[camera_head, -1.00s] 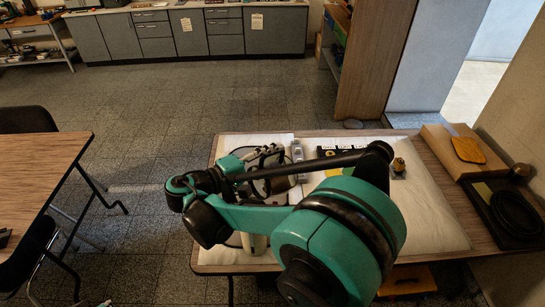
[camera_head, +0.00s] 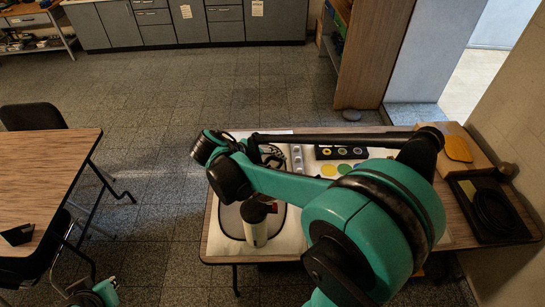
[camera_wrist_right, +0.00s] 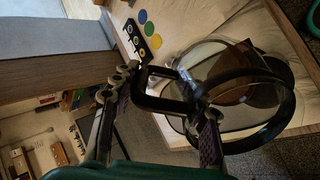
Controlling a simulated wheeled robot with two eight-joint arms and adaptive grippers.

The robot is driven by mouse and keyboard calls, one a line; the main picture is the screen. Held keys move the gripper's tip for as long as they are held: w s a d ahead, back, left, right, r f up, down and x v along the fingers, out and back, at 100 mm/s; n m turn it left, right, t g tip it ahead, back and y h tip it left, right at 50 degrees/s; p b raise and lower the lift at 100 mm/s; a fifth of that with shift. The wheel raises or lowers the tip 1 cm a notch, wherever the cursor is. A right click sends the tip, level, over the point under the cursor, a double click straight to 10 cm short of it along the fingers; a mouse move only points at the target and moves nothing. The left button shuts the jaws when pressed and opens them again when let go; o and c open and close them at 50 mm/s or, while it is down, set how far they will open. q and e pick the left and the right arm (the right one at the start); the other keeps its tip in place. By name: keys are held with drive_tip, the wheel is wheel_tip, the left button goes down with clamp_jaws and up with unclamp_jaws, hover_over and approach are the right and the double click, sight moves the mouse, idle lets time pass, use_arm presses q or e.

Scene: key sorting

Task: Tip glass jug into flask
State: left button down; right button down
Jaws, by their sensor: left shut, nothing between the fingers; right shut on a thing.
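The glass jug (camera_wrist_right: 215,62) has a clear body and a thick black rim. My right gripper (camera_wrist_right: 168,92) is shut on its black handle, and the jug hangs tilted beyond the fingers in the right wrist view. A brown shape shows inside or through the glass; I cannot tell which. The flask (camera_head: 259,233), a pale cylinder with a dark top, stands upright on the table below that arm. My left gripper (camera_head: 84,296) is partly in view at the bottom left edge, shut and empty.
A black tray (camera_head: 500,212) and cardboard box (camera_head: 478,151) stand at the right. Open floor lies left of the table.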

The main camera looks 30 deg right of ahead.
drive_tip(key=shift+r+y, duration=0.15)
drive_tip(key=shift+y, duration=0.15)
wheel_tip(320, 180, up, 4)
drive_tip(key=y+p, duration=0.1)
drive_tip(key=p, duration=0.1)
drive_tip(key=y+p, duration=0.4)
drive_tip(key=p, duration=0.1)
drive_tip(key=shift+d+f, duration=0.1)
drive_tip(key=shift+f, duration=0.15)
drive_tip(key=shift+r+y+p, duration=0.6)
drive_tip(key=shift+y+p, duration=0.1)
drive_tip(key=shift+y, duration=0.9)
drive_tip(key=shift+a, duration=0.2)
drive_tip(key=shift+d, duration=0.1)
